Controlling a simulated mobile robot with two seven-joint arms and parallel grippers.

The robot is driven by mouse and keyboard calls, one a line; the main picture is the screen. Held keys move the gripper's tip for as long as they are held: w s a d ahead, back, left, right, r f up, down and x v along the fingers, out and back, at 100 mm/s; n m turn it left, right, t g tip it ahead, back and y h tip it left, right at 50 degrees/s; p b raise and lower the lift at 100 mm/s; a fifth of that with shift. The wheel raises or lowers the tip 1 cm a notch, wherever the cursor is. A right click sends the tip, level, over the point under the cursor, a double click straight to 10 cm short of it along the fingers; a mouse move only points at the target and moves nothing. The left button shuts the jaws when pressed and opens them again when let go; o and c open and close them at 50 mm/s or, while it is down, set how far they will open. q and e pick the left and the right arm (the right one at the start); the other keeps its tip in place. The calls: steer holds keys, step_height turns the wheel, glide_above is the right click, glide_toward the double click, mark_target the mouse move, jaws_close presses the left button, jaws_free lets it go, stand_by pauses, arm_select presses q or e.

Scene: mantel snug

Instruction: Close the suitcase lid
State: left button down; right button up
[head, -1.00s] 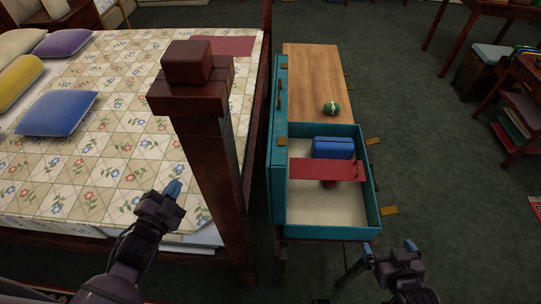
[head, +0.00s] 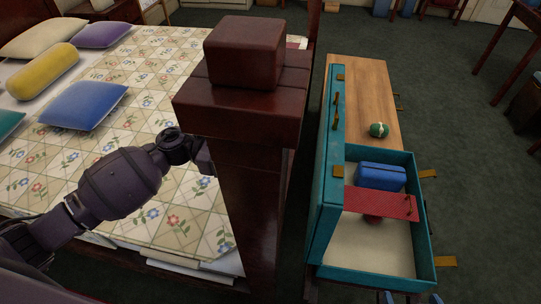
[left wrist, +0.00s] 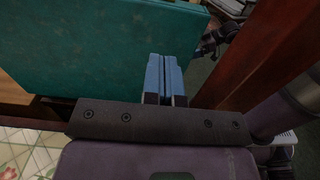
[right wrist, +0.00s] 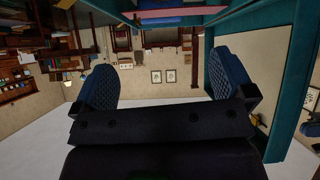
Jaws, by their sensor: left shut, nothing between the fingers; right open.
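The teal suitcase (head: 425,240) lies open on a wooden bench, its lid (head: 325,200) standing upright on the left side. Inside it are a blue case (head: 381,177), a red flat panel (head: 382,203) and a partly hidden dark red thing. My left arm reaches toward the bedpost, which hides its fingers in the head view. In the left wrist view my left gripper (left wrist: 165,65) is shut and empty, near the lid's teal outer face (left wrist: 100,50). My right gripper (head: 411,298) is at the bottom edge, in front of the suitcase. It is open and empty in the right wrist view (right wrist: 165,75).
A thick dark bedpost (head: 240,150) stands between my left arm and the lid. The bed (head: 110,110) with several pillows fills the left. A green ball (head: 379,130) rests on the bench top (head: 362,85) behind the suitcase.

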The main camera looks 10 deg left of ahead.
arm_select(q)
steer(key=p, duration=0.2)
glide_toward(327, 165)
steer(key=d, duration=0.5)
steer(key=shift+s+d+f, duration=0.1)
steer(key=shift+d+f, duration=0.1)
steer(key=shift+d, duration=0.45)
arm_select(e)
steer(key=shift+s+r, duration=0.3)
steer(key=shift+r, duration=0.1)
arm_select(q)
steer(key=d+p, duration=0.1)
steer(key=d+r+y+p, duration=0.1)
steer(key=d, duration=0.1)
steer(key=shift+d+r, duration=0.25)
steer(key=shift+d, duration=0.05)
steer(key=d, duration=0.5)
steer(key=shift+d+f, duration=0.15)
steer(key=shift+f, duration=0.15)
arm_select(e)
steer(key=shift+s+d+r, duration=0.1)
steer(key=shift+s+r, duration=0.3)
steer(key=shift+r, duration=0.3)
